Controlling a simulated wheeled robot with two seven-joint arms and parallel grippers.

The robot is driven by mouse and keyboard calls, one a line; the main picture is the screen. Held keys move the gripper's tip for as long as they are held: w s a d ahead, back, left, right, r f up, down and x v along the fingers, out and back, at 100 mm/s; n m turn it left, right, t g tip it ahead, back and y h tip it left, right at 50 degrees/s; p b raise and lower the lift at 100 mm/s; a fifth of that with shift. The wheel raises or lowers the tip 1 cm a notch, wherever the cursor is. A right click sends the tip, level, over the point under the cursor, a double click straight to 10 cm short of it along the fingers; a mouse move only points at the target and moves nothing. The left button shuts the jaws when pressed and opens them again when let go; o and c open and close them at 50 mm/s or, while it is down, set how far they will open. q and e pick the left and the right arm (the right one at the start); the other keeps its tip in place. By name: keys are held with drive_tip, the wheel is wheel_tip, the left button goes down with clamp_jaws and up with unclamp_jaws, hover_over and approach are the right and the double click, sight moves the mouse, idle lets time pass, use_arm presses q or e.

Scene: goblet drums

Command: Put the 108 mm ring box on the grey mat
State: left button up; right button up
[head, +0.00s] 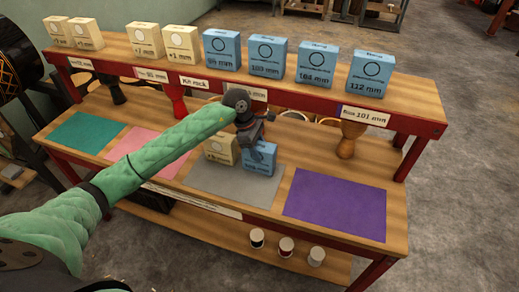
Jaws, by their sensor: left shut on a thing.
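My left gripper (252,138) is shut on a blue ring box (260,160), whose label is too small to read for certain. The box is upright over the back right part of the grey mat (230,191). I cannot tell whether its base touches the mat. A cream box (219,149) stands close to its left, at the back of the same mat. My gripper hides the top of the blue box. My right gripper is not in view.
The upper shelf (407,98) carries cream boxes (182,43) and several blue boxes (366,73), the rightmost marked 112 mm. Goblet drums (346,139) stand under it. Teal (86,132), pink (145,146) and purple (335,204) mats are bare. The front of the grey mat is clear.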

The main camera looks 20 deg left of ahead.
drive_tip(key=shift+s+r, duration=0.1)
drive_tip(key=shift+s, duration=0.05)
use_arm(q)
drive_tip(key=o, duration=1.1)
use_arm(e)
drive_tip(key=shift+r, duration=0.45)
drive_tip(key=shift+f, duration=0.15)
